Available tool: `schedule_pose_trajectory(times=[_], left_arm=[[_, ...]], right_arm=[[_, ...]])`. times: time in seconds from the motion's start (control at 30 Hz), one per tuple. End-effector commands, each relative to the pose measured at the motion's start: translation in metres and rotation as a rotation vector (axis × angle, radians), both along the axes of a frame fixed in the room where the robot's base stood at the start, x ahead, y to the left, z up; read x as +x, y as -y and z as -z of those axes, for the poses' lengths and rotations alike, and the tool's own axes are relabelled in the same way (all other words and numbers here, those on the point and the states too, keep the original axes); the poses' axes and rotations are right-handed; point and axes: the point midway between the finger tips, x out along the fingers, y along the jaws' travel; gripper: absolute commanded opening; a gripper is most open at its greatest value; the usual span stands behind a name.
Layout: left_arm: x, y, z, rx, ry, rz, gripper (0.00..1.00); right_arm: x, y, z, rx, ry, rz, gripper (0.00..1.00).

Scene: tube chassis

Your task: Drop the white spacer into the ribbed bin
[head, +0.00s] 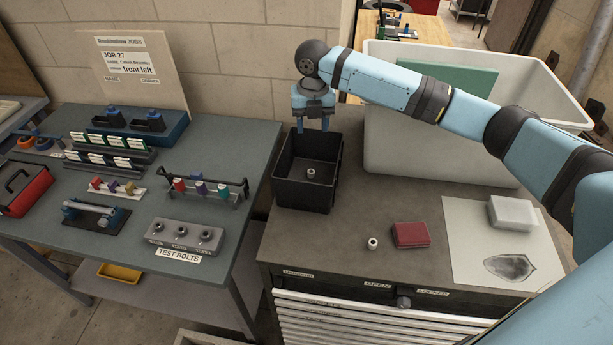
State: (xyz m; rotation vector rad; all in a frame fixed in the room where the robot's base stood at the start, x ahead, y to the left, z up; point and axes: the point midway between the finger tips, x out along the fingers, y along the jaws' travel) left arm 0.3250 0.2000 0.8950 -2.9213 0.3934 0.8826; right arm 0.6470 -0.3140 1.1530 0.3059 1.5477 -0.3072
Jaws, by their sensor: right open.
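A black bin (302,194) stands at the back left of the cabinet top; ribs on its walls are too small to make out. A small pale ring-shaped piece (311,173), which looks like a white spacer, lies on the bin's floor. A second small white cylinder with a dark hole (372,243) stands on the cabinet top, left of a dark red block. My right gripper (312,127) is open and empty, pointing down above the back part of the bin, apart from the pale piece. My left gripper is out of view.
A large white tub (400,150) stands behind, under my right arm. The dark red block (410,234) and a white sheet (462,225) with a pale box lie on the cabinet top (335,245). The left table (125,220) holds racks and labelled bolts, with a gap between.

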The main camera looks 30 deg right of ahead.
Motion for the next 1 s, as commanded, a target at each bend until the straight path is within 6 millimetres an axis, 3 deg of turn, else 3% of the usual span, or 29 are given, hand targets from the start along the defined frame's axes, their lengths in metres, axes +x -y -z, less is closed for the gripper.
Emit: schedule_pose_trajectory(times=[0.2,0.4,1.0], left_arm=[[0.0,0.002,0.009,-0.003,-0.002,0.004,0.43],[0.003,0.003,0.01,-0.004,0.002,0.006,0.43],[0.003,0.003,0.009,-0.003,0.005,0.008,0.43]], right_arm=[[0.0,-0.001,-0.049,0.001,0.003,-0.002,0.5],[0.0,-0.001,-0.076,0.002,0.001,0.0,0.5],[0.0,0.0,-0.083,0.0,-0.001,-0.001,0.5]])
